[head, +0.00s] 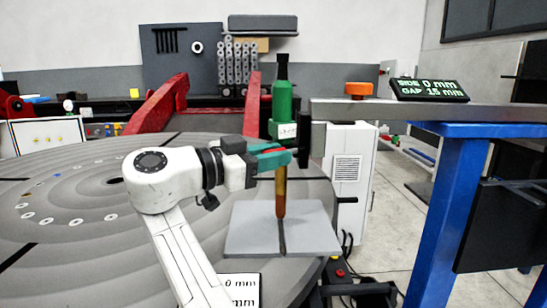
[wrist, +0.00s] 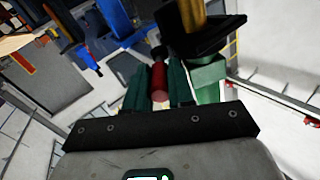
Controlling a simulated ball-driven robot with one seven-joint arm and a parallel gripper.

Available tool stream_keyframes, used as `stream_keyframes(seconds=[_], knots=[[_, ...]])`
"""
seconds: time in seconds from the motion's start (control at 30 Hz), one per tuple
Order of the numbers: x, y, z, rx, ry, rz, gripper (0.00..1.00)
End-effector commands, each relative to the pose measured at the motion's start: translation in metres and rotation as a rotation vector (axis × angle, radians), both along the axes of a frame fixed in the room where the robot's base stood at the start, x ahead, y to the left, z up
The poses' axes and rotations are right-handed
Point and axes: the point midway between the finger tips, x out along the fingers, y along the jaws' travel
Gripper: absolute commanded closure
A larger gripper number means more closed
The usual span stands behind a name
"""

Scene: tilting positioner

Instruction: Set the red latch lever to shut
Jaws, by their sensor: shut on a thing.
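The red latch lever (wrist: 160,84) shows in the wrist view as a short red cylinder with a dark, rounded far end. My gripper (wrist: 160,94) has its two teal fingers on either side of it and is shut on it. In the head view my gripper (head: 283,156) reaches from the left to just below the green torch body (head: 282,100). The lever cannot be made out there; the fingers seem to hide it. The torch stands upright, with an orange-brown nozzle (head: 281,195) pointing down. I cannot tell the lever's set position.
A grey plate (head: 245,232) with a dark seam lies under the nozzle. A black block (head: 304,140) hangs right of the fingers, by a grey beam (head: 420,112) on a blue post (head: 443,210). A display (head: 429,88) reads side 0 mm, gap 15 mm. The round table (head: 75,190) spreads left.

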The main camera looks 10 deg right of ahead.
Motion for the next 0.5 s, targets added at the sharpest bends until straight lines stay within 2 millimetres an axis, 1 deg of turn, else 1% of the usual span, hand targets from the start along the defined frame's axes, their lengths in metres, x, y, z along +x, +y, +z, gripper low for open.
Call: stream_keyframes(seconds=[0.3, 0.33, 0.5], knots=[[0.0004, -0.0007, -0.0021, 0.003, 0.004, -0.001, 1.0], [0.0004, -0.0007, -0.0022, 0.003, 0.004, -0.001, 0.75], [0.0004, -0.0006, -0.0016, 0.002, 0.003, 0.0, 0.59]])
